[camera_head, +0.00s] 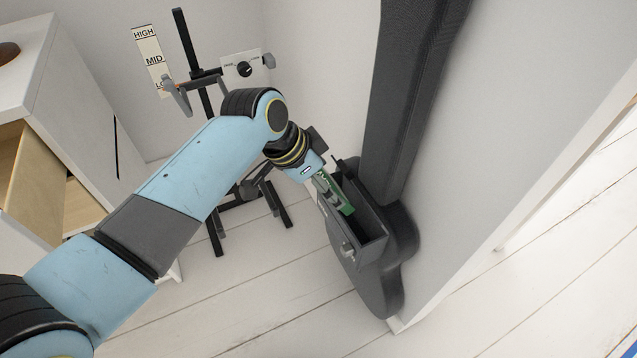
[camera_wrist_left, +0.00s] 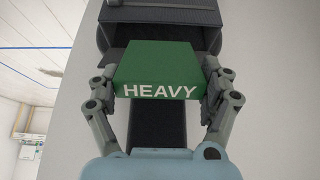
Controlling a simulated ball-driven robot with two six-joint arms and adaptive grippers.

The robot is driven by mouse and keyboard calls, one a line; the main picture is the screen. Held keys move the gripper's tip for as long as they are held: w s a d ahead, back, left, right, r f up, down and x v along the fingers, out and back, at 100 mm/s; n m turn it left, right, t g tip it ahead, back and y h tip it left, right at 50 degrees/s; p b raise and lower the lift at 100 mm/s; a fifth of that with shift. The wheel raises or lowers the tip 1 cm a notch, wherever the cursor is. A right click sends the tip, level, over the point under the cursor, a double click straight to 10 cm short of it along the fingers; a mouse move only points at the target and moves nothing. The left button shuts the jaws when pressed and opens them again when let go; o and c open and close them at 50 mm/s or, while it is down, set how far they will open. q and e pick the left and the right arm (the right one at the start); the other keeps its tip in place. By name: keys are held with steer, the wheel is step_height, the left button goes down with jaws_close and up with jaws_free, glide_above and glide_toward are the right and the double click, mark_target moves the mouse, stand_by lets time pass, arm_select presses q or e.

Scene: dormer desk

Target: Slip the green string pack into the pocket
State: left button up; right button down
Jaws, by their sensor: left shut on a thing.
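The green string pack (camera_head: 345,197) is at the mouth of the pocket (camera_head: 371,219) on the dark instrument case (camera_head: 401,95). My left gripper (camera_head: 333,193) is shut on the pack, reaching in from the upper left. In the left wrist view the pack (camera_wrist_left: 157,72) shows the word HEAVY on its near edge, with a finger of my left gripper (camera_wrist_left: 158,92) on each side. The pocket is a dark open box on the front of the case. How deep the pack sits in it is hard to tell. My right gripper is not in view.
A black stand (camera_head: 246,190) stands behind my left arm. A white cabinet (camera_head: 62,110) with an open drawer (camera_head: 37,185) is at the left. A dial panel (camera_head: 242,67) and a HIGH/MID label strip (camera_head: 150,60) are on the wall. Floor in front is clear.

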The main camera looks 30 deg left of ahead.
mark_target(366, 183)
arm_select(q)
steer(key=b+x, duration=0.3)
steer(key=shift+f, duration=0.35)
steer(key=b+x, duration=0.2)
steer(key=x, duration=0.2)
steer(key=shift+w+d, duration=0.1)
steer(key=shift+w, duration=0.05)
steer(key=shift+w+d+f+b, duration=0.15)
steer(key=shift+w+f+b, duration=0.05)
steer(key=shift+f+b, duration=0.25)
steer(key=shift+w+d+f, duration=0.1)
steer(key=shift+f, duration=0.05)
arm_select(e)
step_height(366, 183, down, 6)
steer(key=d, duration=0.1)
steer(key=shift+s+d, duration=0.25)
